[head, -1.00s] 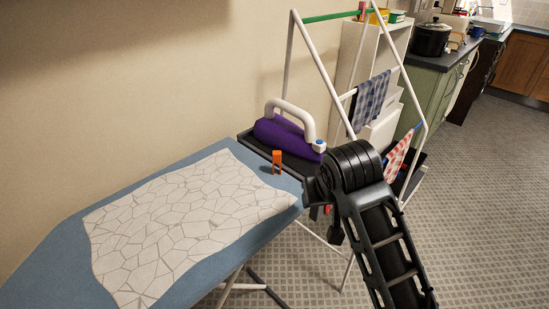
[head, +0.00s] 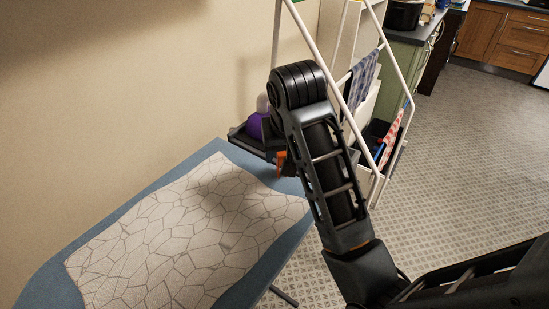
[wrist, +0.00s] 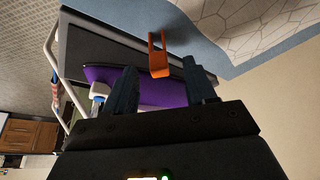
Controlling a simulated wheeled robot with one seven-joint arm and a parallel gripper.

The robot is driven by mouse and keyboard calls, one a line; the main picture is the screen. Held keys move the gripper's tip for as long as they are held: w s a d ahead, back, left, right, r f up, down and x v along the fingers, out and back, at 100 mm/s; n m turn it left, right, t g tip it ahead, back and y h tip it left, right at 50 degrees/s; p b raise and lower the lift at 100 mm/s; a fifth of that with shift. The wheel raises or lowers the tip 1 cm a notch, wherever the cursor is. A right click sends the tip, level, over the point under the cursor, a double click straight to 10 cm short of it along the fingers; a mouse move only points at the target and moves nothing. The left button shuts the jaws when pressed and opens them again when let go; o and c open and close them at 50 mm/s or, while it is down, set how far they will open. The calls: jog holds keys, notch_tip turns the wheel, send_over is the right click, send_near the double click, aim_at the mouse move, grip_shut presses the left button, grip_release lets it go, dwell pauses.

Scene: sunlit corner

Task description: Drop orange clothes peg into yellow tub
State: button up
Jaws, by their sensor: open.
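In the head view a sliver of the peg (head: 281,161) shows beside my arm, which hides the gripper. No yellow tub shows in either view now.
The ironing board (head: 176,178) carries a white patterned cloth (head: 190,225). A purple iron (head: 254,126) with a white handle rests on the dark end, close behind the peg. A white drying rack (head: 318,50) with cloths stands behind my arm. Floor at right is clear.

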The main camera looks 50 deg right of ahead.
aim_at(281, 162)
jog(key=shift+b+x, duration=0.3)
jog(key=shift+x, duration=0.75)
jog(key=shift+d+p+x, duration=0.15)
jog(key=shift+x, duration=1.1)
jog(key=shift+d+p+x, duration=0.15)
jog(key=shift+x, duration=1.1)
jog(key=shift+w+r, duration=0.1)
jog(key=shift+w, duration=0.05)
jog(key=shift+c, duration=0.4)
grip_shut()
